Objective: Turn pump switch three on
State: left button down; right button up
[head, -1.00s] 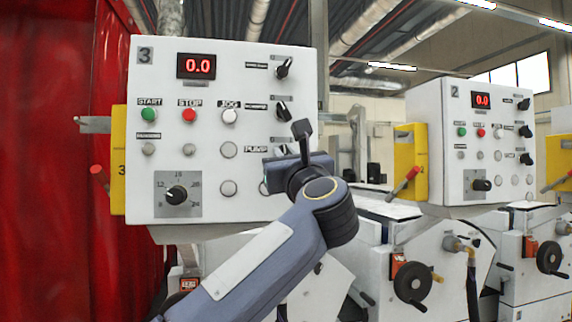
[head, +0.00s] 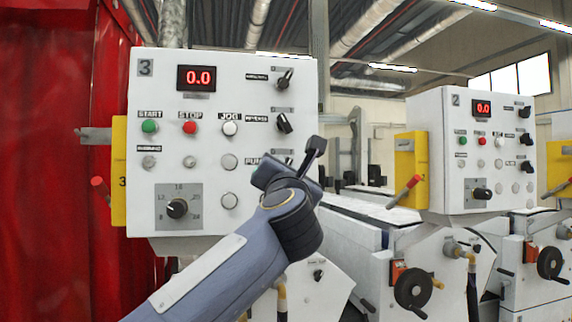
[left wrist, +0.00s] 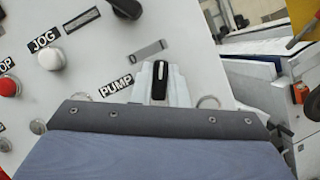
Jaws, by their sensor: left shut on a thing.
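The panel marked 3 (head: 150,100) faces me in the head view. Its pump switch (left wrist: 160,84), a black knob with a white line, sits right of the PUMP label (left wrist: 116,85) in the left wrist view. My left gripper (left wrist: 161,82) is shut on this knob, with a pale finger on each side. The knob's line leans to the right relative to the tilted label. In the head view my left gripper (head: 275,172) is at the panel's right side, and its body hides most of the knob. My right gripper is not in view.
Other knobs (head: 284,123) sit just above on the same panel. The START (head: 149,126), STOP (head: 190,127) and JOG (head: 230,128) buttons are to the left. The panel marked 2 (head: 473,150) stands further right. A red curtain (head: 50,180) hangs at the left.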

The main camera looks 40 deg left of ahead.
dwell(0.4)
pick_arm(q)
jog(key=c, duration=1.4)
grip_release()
jog(key=shift+c, duration=0.2)
jog(key=b+v, duration=0.3)
jog(key=v, duration=0.5)
jog(key=shift+m, duration=0.3)
